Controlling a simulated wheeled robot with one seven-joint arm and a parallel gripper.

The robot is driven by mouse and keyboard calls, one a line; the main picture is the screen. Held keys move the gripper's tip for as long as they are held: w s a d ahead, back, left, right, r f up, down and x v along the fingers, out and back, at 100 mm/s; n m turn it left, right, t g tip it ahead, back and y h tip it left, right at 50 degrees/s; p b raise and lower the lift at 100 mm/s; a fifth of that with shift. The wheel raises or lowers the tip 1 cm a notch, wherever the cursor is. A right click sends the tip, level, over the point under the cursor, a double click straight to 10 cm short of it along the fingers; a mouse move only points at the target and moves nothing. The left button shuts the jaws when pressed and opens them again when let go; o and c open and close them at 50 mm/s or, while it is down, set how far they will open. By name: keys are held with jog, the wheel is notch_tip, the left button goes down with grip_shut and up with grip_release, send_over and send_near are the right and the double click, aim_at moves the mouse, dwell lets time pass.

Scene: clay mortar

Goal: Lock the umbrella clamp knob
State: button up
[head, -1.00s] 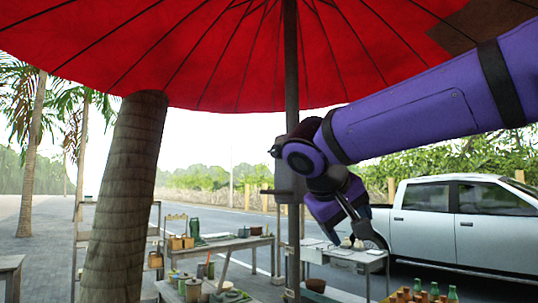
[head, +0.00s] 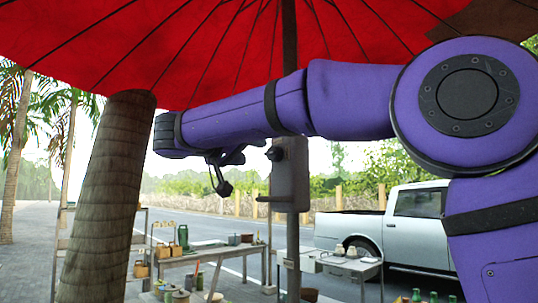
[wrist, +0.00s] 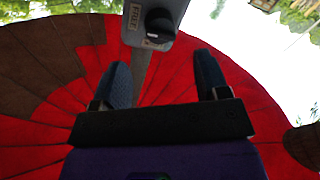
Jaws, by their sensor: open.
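The grey clamp box (head: 291,178) sits on the umbrella pole (head: 289,45) under the red canopy (head: 215,55). Its dark round knob (head: 274,153) sticks out on the left side in the head view. In the wrist view the clamp box (wrist: 177,10) is at the top centre, with the black knob (wrist: 160,24) on its face and small labels around it. My gripper (wrist: 160,68) is open and empty, its two dark fingers apart below the knob in that view. In the head view my gripper (head: 228,170) is left of the clamp, partly hidden by my arm.
A thick palm trunk (head: 110,190) stands left of my gripper. A dark bar (head: 272,198) juts left from the clamp's lower part. Tables with pots and bottles (head: 210,252) stand below. A silver pickup (head: 400,220) is parked behind on the right.

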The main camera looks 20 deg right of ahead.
aim_at(272, 154)
jog(key=x, duration=0.7)
jog(key=shift+w+d, duration=0.1)
jog(key=shift+d, duration=0.15)
jog(key=c, duration=0.9)
